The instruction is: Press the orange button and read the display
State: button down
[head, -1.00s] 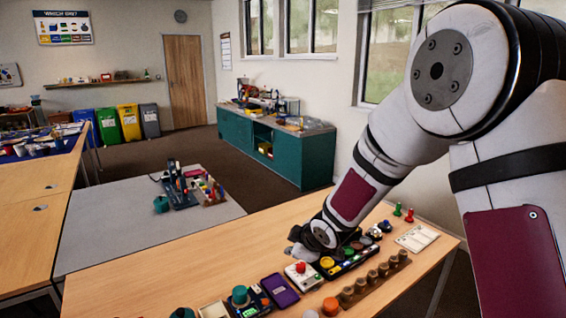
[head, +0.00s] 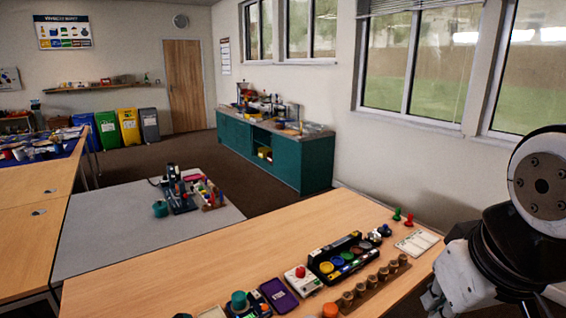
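A long black panel (head: 353,268) on the near wooden table carries several round coloured pieces, with a yellow one (head: 326,267) at its left end. A white box with a red round top (head: 300,271) stands left of the panel. No lit display can be made out; a flat purple object (head: 279,294) lies beside the box. My gripper is out of view; only my arm shows at lower right, apart from these things.
A row of brown cylinders (head: 375,287) stands in front of the panel. A teal-topped piece (head: 239,299) is to the left. Green and red pegs (head: 409,219) and a white card (head: 418,241) are at the right. The table's left and back middle is clear.

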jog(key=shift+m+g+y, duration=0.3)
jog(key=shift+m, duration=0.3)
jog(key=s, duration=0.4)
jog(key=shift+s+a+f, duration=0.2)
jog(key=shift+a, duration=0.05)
